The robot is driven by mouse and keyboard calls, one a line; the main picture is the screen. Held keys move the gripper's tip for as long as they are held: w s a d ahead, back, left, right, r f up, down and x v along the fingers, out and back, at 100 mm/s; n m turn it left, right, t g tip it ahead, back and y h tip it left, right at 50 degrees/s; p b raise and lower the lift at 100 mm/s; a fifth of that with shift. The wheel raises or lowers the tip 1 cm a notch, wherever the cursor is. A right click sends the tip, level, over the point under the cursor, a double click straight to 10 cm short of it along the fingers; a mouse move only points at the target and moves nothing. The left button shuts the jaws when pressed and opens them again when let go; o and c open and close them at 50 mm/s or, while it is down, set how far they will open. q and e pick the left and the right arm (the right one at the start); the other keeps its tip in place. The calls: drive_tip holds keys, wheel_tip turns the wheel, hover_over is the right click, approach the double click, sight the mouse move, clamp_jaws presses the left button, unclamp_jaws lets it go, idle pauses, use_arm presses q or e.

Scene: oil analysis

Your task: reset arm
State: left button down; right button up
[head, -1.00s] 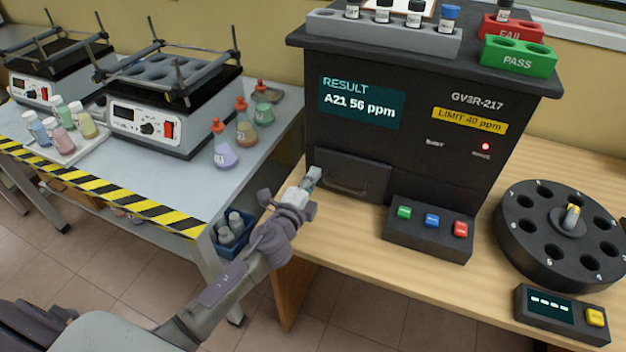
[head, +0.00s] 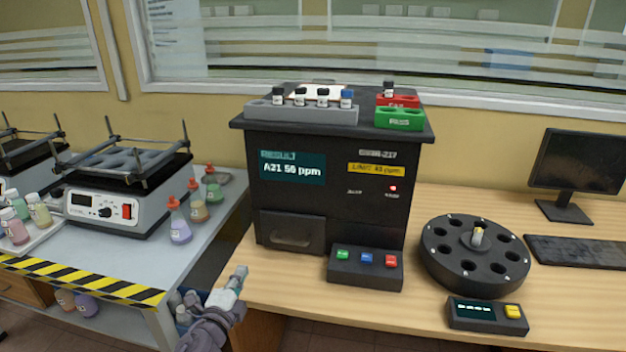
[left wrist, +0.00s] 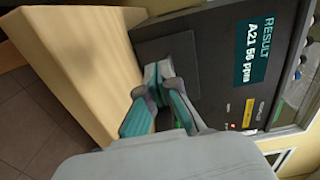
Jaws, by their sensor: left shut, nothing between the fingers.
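My left gripper (head: 237,277) is shut and empty. In the head view it is low, left of centre, in front of the wooden table's left edge. It is apart from the black analyser (head: 340,200), to the lower left of its shut drawer (head: 292,232). In the left wrist view the closed fingertips (left wrist: 158,72) show in front of the analyser's dark front (left wrist: 192,28). The analyser's screen reads "RESULT A21 56 ppm", with a yellow limit label and a lit red lamp. My right gripper is not in view.
A button box (head: 365,268) stands before the analyser. A round carousel (head: 475,252) and a small display box (head: 487,316) are to its right. A grey vial rack (head: 300,114) and green PASS rack (head: 399,119) are on top. A shaker (head: 110,207) and flasks stand left.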

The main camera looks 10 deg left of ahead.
use_arm(q)
drive_tip(key=s+f+n+g+y, duration=0.2)
drive_tip(key=s+f+n+g, duration=0.15)
drive_tip(key=s+n, duration=0.35)
drive_tip(key=s+f+n+g+y, duration=0.25)
drive_tip(key=s+f+n, duration=0.2)
drive_tip(key=s, duration=0.55)
drive_tip(key=s+d+f+n+g+h, duration=0.1)
drive_tip(key=s+d+n+g+h, duration=0.2)
drive_tip(key=s, duration=0.7)
drive_tip(key=s+d+f+n+g+h, duration=0.15)
drive_tip(key=s+g, duration=0.35)
drive_tip(key=s, duration=0.5)
wheel_tip(320, 180, down, 21)
drive_tip(key=g+p, duration=0.2)
drive_tip(key=p, duration=0.2)
drive_tip(key=s+a+f+p, duration=0.2)
drive_tip(key=s+f, duration=1.2)
drive_tip(key=s, duration=0.3)
drive_tip(key=shift+g+y+p, duration=0.3)
drive_tip(key=shift+g, duration=0.1)
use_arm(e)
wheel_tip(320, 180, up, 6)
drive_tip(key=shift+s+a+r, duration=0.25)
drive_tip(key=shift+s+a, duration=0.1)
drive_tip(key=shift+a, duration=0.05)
